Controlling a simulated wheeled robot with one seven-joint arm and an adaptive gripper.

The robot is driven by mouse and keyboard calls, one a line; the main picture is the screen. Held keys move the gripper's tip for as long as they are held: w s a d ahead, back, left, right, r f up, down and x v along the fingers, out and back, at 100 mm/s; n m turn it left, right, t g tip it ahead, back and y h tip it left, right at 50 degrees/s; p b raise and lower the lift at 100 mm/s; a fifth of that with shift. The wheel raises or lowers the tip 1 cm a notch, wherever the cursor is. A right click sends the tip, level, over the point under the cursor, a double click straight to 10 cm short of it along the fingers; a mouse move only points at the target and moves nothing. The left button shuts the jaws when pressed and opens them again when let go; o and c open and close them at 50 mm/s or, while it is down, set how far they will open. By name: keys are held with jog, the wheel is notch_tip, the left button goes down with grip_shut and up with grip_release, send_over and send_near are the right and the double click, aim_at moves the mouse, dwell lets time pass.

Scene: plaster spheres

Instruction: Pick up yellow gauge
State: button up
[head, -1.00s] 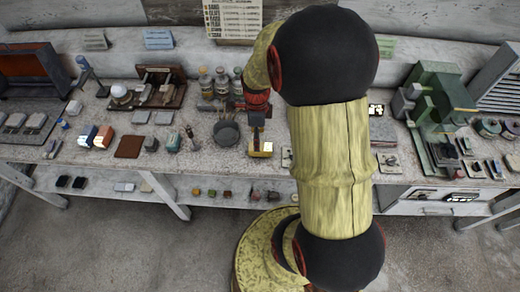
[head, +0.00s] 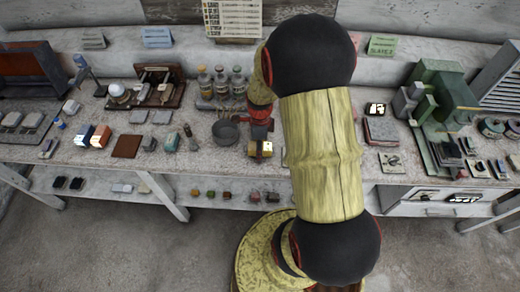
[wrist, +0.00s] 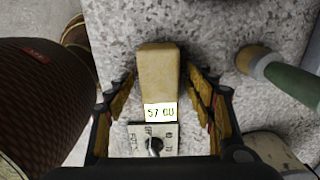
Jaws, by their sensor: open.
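The yellow gauge (head: 254,152) lies on the speckled worktop near its front edge, below my arm's end in the head view. In the wrist view the gauge (wrist: 159,68) is a tan-yellow block with a lit display reading about "57 60" and a pale dial panel with a black knob. My gripper (wrist: 160,85) is open, with one finger on each side of the gauge and visible gaps between. In the head view my gripper (head: 260,138) is over the gauge and partly hides it.
A dark grey bowl (head: 226,132) stands just left of the gauge. Several bottles (head: 221,85) stand behind it on a rack. In the wrist view a green-handled tool (wrist: 290,82) lies to the right. A grey-red box (head: 381,131) sits farther right.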

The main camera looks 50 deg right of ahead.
jog(key=shift+f, duration=0.25)
dwell(0.4)
jog(key=shift+c, duration=1)
grip_shut()
jog(key=shift+r, duration=0.1)
notch_tip(320, 180, up, 4)
jog(key=shift+r+p, duration=0.1)
jog(key=shift+p, duration=0.7)
jog(key=s+d+r+p, duration=0.3)
jog(key=s+r, duration=0.6)
jog(key=s, duration=0.4)
jog(key=shift+s+d, duration=0.25)
jog(key=shift+d, duration=0.3)
